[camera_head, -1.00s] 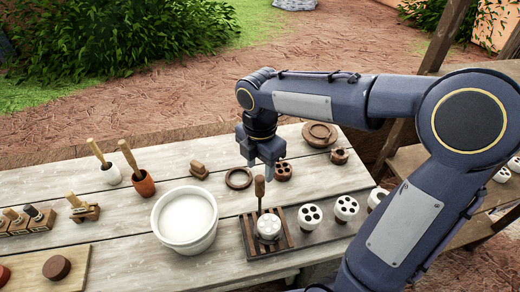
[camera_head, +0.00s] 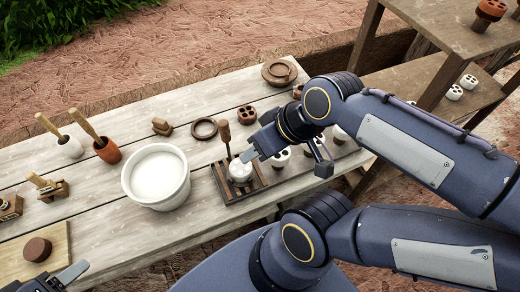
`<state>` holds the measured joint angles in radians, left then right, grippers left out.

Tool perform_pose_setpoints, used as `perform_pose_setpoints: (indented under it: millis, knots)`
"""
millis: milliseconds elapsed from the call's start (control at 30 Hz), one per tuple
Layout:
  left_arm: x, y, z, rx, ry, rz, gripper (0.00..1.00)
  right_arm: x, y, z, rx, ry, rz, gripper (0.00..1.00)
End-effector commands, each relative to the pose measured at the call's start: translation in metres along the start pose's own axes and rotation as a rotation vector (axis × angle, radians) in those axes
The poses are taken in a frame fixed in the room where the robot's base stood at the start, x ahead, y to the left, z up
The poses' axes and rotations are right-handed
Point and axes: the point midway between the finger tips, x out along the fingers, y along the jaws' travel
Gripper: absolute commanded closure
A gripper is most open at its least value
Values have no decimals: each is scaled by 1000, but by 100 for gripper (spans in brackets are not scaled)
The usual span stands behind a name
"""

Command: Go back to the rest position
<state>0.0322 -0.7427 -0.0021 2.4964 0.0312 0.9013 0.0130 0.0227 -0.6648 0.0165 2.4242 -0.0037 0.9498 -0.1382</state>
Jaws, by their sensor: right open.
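My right gripper (camera_head: 286,162) is open, its fingers apart, with nothing seen between them. It hangs over the right part of the plank table (camera_head: 105,235), just right of a slatted wooden rack (camera_head: 222,186). A white piece (camera_head: 240,171) sits on the rack, with a wooden-handled tool (camera_head: 225,136) upright at its back left. One finger is close to the white piece; I cannot tell whether they touch. My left gripper (camera_head: 70,274) shows only in part at the bottom left corner, and its jaws cannot be judged.
A white bucket (camera_head: 157,178) stands left of the rack. Pots with wooden handles (camera_head: 106,150), a brown ring (camera_head: 204,129) and holed white pieces (camera_head: 282,157) are also on the table. A wooden shelf (camera_head: 440,75) stands at right. Table space left of the bucket is partly clear.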

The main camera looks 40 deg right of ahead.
Motion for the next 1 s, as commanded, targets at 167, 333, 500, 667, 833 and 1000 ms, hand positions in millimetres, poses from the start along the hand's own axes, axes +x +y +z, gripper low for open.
perform_pose_setpoints:
  millis: [167, 333, 500, 667, 833, 1000]
  knots:
    - [0, 0, 0, 0, 0, 0, 43, 5, -3, 13, 198, 59, -24, 54]
    - [0, 0, 0, 0, 0, 0, 43, 6, -3, 13, 204, 58, -25, 54]
    - [0, 0, 0, 0, 0, 0, 43, 5, -3, 13, 201, 57, -25, 54]
    - [0, 0, 0, 0, 0, 0, 43, 5, -3, 13, 201, 57, -24, 54]
    - [0, 0, 0, 0, 0, 0, 43, 5, -3, 13, 201, 57, -24, 54]
    - [0, 0, 0, 0, 0, 0, 43, 5, -3, 13, 201, 57, -24, 54]
